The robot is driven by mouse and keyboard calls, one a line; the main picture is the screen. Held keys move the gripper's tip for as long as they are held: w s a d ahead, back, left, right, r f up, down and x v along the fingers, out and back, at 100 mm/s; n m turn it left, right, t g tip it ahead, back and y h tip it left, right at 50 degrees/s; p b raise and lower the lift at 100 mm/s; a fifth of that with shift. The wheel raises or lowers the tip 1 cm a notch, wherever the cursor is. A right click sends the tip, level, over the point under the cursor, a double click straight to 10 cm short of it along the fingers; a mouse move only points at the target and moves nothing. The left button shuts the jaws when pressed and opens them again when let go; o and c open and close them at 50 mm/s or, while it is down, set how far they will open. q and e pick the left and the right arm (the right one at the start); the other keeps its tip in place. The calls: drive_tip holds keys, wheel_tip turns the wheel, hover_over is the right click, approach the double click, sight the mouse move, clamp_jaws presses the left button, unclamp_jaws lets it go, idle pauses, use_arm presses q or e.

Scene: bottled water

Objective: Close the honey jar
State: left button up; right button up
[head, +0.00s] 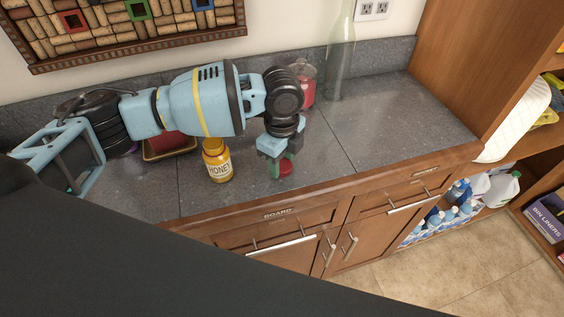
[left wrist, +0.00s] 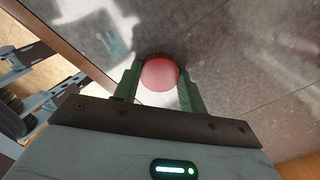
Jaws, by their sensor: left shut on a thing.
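The honey jar (head: 218,164) stands upright on the grey counter (head: 340,150), amber with a white "HONEY" label. Its top is partly behind my left arm in the head view, so I cannot tell clearly how its mouth stands. My left gripper (head: 284,168) points down at the counter to the right of the jar, near the front edge. Its green fingers are shut on a small round red lid (head: 287,168). In the left wrist view the red lid (left wrist: 160,73) sits between both fingertips (left wrist: 160,85). My right gripper is not in view.
A red jar (head: 306,88) and a tall clear glass bottle (head: 340,55) stand at the back of the counter. A red thing (head: 168,146) sits left of the honey jar, partly hidden by my arm. The counter's right part is clear.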

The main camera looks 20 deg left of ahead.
sight(282, 164)
use_arm(q)
drive_tip(key=shift+r, duration=0.1)
